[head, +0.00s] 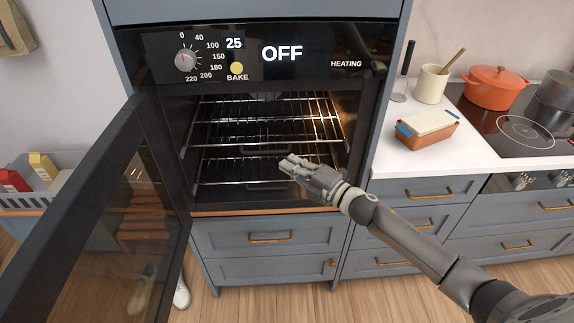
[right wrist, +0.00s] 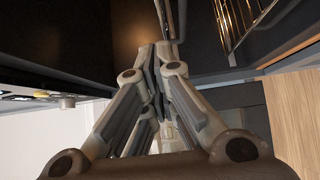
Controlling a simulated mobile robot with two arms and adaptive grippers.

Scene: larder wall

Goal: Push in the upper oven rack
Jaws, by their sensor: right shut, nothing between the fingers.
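The oven (head: 290,30) is open, with its dark glass door (head: 95,220) swung out to the left. Inside are two wire racks. The upper rack (head: 215,148) has its front bar above the lower rack (head: 225,184); both lie level. Whether the upper rack sticks out is hard to tell. My right gripper (head: 284,163) is shut and empty, pointing left in front of the oven opening, near the upper rack's front bar. Contact cannot be told. In the right wrist view, its fingers (right wrist: 160,50) are together, and rack wires (right wrist: 245,25) show at upper right. My left gripper is not in view.
Blue drawers (head: 270,237) with brass handles are below the oven. A grey crate (head: 40,200) is at far left. The floor in front is partly clear.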

